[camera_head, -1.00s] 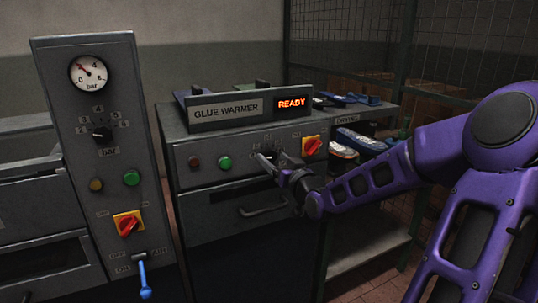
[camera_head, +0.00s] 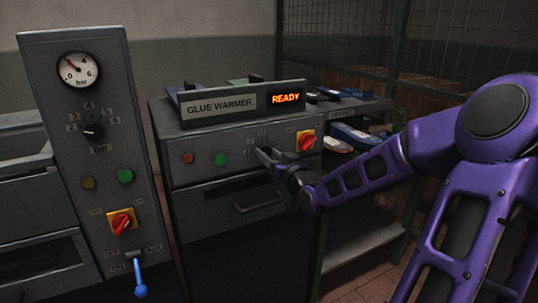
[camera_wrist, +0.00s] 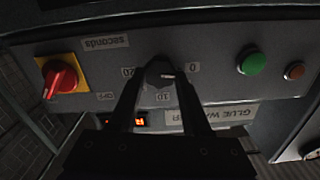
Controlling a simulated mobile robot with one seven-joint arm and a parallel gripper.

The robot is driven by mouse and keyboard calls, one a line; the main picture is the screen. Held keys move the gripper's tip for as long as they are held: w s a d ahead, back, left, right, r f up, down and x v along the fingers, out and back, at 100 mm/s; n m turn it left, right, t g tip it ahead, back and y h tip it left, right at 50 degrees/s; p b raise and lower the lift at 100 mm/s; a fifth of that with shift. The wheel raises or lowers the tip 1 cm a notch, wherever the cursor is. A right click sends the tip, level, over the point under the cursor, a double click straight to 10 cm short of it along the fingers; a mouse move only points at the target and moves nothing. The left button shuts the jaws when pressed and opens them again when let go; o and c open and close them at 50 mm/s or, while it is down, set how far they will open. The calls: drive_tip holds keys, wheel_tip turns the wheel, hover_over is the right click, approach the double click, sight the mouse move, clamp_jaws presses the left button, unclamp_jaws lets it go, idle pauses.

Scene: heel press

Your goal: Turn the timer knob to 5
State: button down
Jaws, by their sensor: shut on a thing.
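The timer knob (camera_wrist: 160,73) is a dark round knob on the grey front panel of the glue warmer (camera_head: 230,150). In the upside-down wrist view it sits between my two fingers, with a pale mark on its right side, towards the 0 label (camera_wrist: 193,67). The 10 label (camera_wrist: 163,97) is below it and the 20 label (camera_wrist: 128,72) is to its left. My gripper (camera_wrist: 159,82) is shut on the knob; in the head view my gripper (camera_head: 266,156) covers it. A "seconds" label (camera_wrist: 105,42) is near it.
Beside the knob are a red-yellow switch (camera_head: 306,142), a green button (camera_head: 220,159) and an orange button (camera_head: 187,158). A drawer handle (camera_head: 258,203) sticks out below. A press panel (camera_head: 75,150) with a gauge and blue lever stands at left; a shelf (camera_head: 355,190) is at right.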

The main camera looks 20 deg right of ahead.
drive_tip(key=shift+r, duration=0.1)
drive_tip(key=shift+r+m+p, duration=0.1)
drive_tip(key=shift+m+p, duration=0.5)
drive_tip(key=shift+p, duration=0.25)
drive_tip(key=shift+m+p, duration=1.1)
drive_tip(key=shift+p, duration=0.1)
drive_tip(key=shift+d+f+m+p, duration=0.1)
drive_tip(key=shift+f+m+p, duration=0.1)
drive_tip(key=shift+m+p, duration=1.75)
drive_tip(key=shift+m, duration=0.35)
drive_tip(key=shift+c, duration=1.8)
unclamp_jaws()
drive_tip(key=shift+f, duration=0.1)
